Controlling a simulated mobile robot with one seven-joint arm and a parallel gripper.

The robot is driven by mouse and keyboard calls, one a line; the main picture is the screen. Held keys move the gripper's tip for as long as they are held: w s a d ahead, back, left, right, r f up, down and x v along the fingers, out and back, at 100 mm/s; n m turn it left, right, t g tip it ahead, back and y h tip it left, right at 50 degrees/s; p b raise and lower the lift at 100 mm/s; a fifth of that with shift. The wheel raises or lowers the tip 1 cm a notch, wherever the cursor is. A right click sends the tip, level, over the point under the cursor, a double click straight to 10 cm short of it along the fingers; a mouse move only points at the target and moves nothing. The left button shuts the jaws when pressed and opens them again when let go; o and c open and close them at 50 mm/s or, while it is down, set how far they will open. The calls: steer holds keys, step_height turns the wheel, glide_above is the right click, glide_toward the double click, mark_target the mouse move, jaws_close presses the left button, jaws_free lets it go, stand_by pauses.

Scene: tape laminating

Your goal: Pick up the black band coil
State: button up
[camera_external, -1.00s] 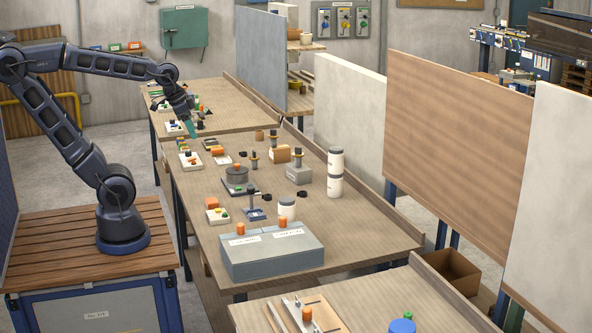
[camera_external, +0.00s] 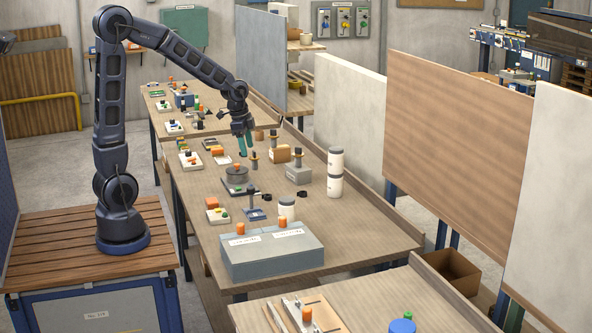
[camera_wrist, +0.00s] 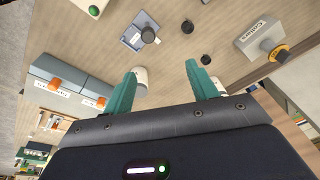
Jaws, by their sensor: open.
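Small black round things (camera_wrist: 206,59) lie beyond the fingers in that view, too small to identify.
A grey box with orange knobs (camera_external: 272,255) stands at the table's near end. White jars (camera_external: 335,172) stand at the right. A blue stand with a black knob (camera_external: 255,213) is in front of the coil-like piece. A grey block with a post (camera_external: 299,175) is nearby.

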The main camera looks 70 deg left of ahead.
steer(key=w+a+f+m, duration=0.1)
steer(key=w+a+f, duration=0.25)
steer(key=f, duration=0.25)
steer(key=w+a+f+m, duration=0.1)
steer(key=w+a+f, duration=0.25)
steer(key=f, duration=0.25)
glide_above(268, 195)
steer(key=s, duration=0.2)
steer(key=shift+g+h, duration=0.4)
steer(key=f, duration=0.5)
steer(key=shift+w+a, duration=0.25)
steer(key=shift+a, duration=0.05)
steer(key=shift+w+d+f, duration=0.1)
steer(key=shift+w+f, duration=0.1)
steer(key=shift+f, duration=0.75)
steer(key=shift+w+d+f, duration=0.1)
steer(key=shift+w+f, duration=0.1)
steer(key=shift+f, duration=0.75)
steer(key=shift+w+d+f, duration=0.1)
steer(key=shift+w+f, duration=0.1)
steer(key=shift+f, duration=0.75)
steer(key=c, duration=1.1)
